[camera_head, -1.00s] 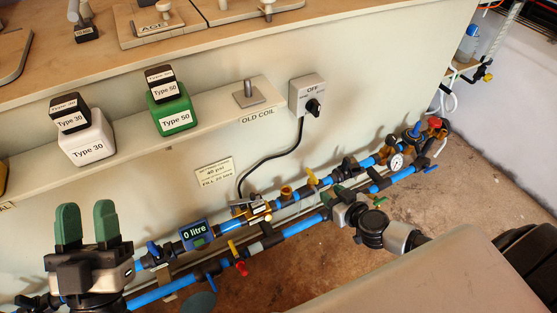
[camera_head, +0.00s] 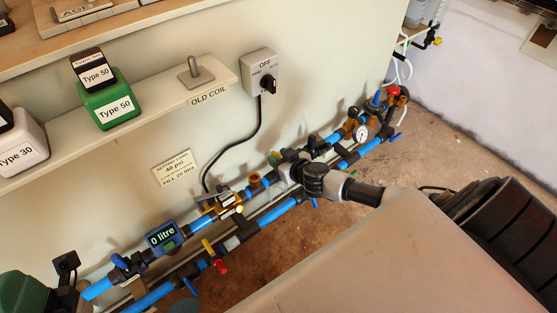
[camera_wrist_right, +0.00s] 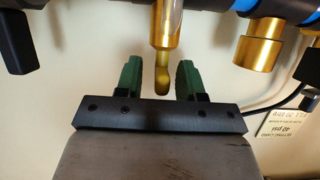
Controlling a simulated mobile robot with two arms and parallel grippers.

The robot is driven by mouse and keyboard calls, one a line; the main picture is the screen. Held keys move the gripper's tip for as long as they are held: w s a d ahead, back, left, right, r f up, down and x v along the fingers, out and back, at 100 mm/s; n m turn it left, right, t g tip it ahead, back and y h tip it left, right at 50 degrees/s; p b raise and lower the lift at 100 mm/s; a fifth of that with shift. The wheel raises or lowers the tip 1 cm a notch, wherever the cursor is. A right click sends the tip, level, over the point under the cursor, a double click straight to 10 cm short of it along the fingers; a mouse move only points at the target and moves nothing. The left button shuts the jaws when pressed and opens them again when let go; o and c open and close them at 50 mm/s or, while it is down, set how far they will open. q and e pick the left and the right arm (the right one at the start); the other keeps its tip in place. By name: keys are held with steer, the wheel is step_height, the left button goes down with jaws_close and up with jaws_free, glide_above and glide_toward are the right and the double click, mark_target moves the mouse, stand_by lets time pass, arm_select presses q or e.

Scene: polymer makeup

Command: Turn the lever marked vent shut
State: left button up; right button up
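In the right wrist view, my right gripper (camera_wrist_right: 160,80) is open. In the head view, my right gripper (camera_head: 285,160) is at the upper pipe run and hides this lever. No vent marking is readable.
Blue pipes (camera_head: 272,212) run low along the wall. A switch box (camera_head: 260,72) reads OFF. A shelf (camera_head: 160,95) holds labelled bottles.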

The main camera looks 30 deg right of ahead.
steer(key=shift+w, duration=0.3)
jaws_close()
